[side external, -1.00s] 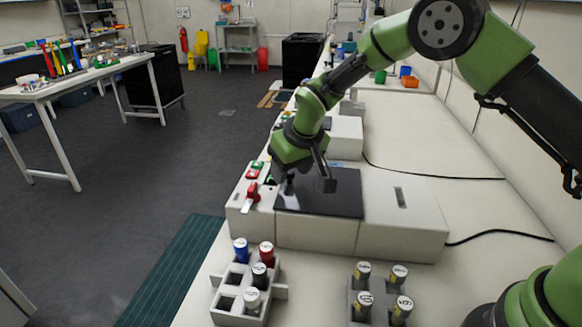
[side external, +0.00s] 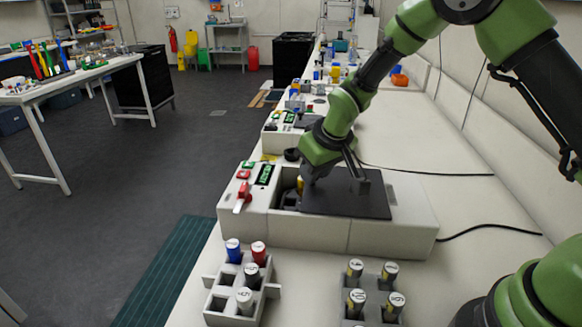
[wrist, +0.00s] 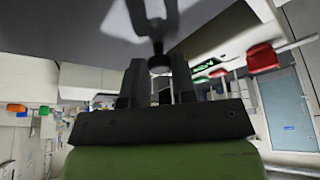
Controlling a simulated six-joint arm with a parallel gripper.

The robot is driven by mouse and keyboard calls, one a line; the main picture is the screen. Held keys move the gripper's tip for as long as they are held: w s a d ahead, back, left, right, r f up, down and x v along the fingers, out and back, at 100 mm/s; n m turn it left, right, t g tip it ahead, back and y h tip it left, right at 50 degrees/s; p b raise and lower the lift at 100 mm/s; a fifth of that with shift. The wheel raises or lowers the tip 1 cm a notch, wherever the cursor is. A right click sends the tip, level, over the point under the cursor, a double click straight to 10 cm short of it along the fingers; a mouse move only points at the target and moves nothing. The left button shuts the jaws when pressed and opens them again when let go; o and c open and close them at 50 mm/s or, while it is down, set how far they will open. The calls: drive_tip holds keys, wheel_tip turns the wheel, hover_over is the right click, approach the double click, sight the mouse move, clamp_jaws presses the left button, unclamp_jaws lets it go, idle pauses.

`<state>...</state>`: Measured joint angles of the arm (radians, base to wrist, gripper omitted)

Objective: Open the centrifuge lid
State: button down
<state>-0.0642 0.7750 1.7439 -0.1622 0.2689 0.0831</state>
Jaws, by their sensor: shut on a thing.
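The centrifuge (side external: 300,228) is a pale box on the bench with a flat dark lid (side external: 345,205) on top. The lid sits shifted to the right, and an opening (side external: 290,199) shows at its left with a yellow-topped item (side external: 300,184) inside. My gripper (side external: 308,178) is at the lid's left part, shut on the lid's small handle. In the wrist view the handle (wrist: 159,66) stands between the two fingers (wrist: 159,85), with the dark lid (wrist: 70,25) beyond. The exact finger contact is hard to see.
A control panel with a red lever (side external: 242,197) and green display (side external: 265,174) is left of the opening. Two tube racks (side external: 218,305) (side external: 345,310) stand in front. Another device (side external: 285,138) stands behind. A black cable (side external: 490,236) runs on the right.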

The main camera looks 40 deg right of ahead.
sight(337, 185)
drive_tip(key=s+d, duration=0.4)
drive_tip(key=c, duration=0.9)
unclamp_jaws()
drive_tip(key=shift+c, duration=0.2)
drive_tip(key=v, duration=1)
